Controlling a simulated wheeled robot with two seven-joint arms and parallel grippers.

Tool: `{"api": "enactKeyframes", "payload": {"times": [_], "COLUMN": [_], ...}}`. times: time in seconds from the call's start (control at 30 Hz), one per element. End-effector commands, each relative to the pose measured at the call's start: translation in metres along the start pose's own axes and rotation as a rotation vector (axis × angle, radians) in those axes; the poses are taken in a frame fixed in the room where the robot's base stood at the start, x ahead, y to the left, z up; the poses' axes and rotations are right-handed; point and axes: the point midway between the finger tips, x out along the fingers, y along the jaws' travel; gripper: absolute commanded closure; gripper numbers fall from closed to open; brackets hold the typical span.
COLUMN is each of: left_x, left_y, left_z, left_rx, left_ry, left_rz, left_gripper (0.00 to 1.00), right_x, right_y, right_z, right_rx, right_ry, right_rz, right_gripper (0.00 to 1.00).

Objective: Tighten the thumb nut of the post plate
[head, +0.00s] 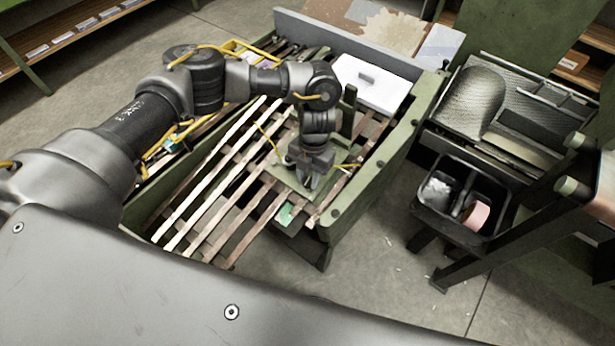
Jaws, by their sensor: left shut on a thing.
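My left gripper (308,181) points down at a green post plate (284,178) on the slatted bench, between wooden slats. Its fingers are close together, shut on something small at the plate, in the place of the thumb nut. The nut itself is hidden behind the fingers, so its seating cannot be seen. A dark green post (348,104) stands upright just behind the gripper. My right gripper is not in view.
A white slab (371,84) lies at the bench's back right. The green bench side (375,170) borders the slats (215,190). A dark bin (462,200) and a tray with a mesh-like mound (475,105) stand to the right. Floor (385,270) is clear in front.

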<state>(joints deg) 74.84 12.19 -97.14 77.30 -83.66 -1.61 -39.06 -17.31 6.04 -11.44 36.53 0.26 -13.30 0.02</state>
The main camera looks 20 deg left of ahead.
Motion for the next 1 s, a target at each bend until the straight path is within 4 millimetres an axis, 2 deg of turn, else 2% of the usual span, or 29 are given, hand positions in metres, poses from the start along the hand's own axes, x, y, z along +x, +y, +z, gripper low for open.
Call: {"api": "enactKeyframes", "payload": {"times": [0.33,0.87,0.9,1.0], "left_x": [-0.0008,-0.0011,-0.0011,-0.0009], "left_y": [-0.0009,-0.0012,-0.0012,-0.0011], "left_z": [0.0010,0.0007,0.0007,0.0006], "left_rx": [0.116,0.135,0.135,0.134], "left_ry": [-0.004,-0.003,-0.003,-0.003], "left_rz": [0.048,0.055,0.055,0.055], "left_gripper": [0.92,0.92,0.66,0.53], "right_x": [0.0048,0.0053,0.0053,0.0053], "right_y": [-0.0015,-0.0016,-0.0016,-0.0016], "right_z": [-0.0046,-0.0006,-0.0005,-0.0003], "right_rx": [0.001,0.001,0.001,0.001], "right_ry": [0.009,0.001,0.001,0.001], "right_rz": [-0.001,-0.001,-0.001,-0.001], "right_gripper": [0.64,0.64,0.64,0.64]}}
